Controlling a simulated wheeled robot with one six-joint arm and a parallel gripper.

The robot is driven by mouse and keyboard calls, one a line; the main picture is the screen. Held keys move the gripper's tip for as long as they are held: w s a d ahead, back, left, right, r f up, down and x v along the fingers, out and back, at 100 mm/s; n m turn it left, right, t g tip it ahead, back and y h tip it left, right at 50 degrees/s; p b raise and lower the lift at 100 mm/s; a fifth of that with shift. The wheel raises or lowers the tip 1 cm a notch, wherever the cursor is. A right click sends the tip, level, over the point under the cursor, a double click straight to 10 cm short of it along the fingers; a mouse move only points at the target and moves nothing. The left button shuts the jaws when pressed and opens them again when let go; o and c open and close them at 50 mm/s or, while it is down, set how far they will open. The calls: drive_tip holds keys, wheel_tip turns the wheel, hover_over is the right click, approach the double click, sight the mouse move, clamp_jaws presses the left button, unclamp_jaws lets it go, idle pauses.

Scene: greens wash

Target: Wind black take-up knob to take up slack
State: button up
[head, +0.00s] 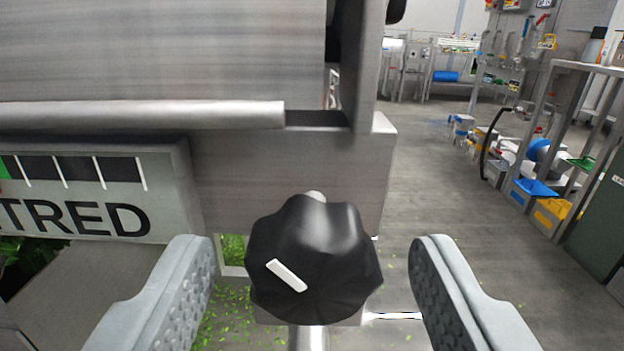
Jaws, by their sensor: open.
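The black take-up knob (318,256) is lobed, with a white pointer mark on its face slanting down to the right. It sits in the lower middle of the head view, in front of a grey metal frame. My gripper (312,262) is open, with one grey padded finger on each side of the knob. Gaps show between both fingers and the knob, wider on the right. A gauge plate (95,195) at the left has a dark scale with white ticks, a green patch at its left edge and partly cut-off lettering ending in "TRED".
A steel roller or panel (160,55) and metal bracket (368,65) stand above the knob. Green leaf bits lie on the floor below. Open floor (430,160) lies to the right, with shelving (575,66) and blue and yellow bins (552,213) beyond.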

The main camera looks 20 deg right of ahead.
drive_tip(key=shift+x, duration=1.15)
drive_tip(key=shift+c, duration=0.5)
drive_tip(key=c, duration=0.9)
drive_tip(key=shift+m, duration=0.3)
drive_tip(key=m, duration=0.3)
drive_tip(key=shift+m, duration=2)
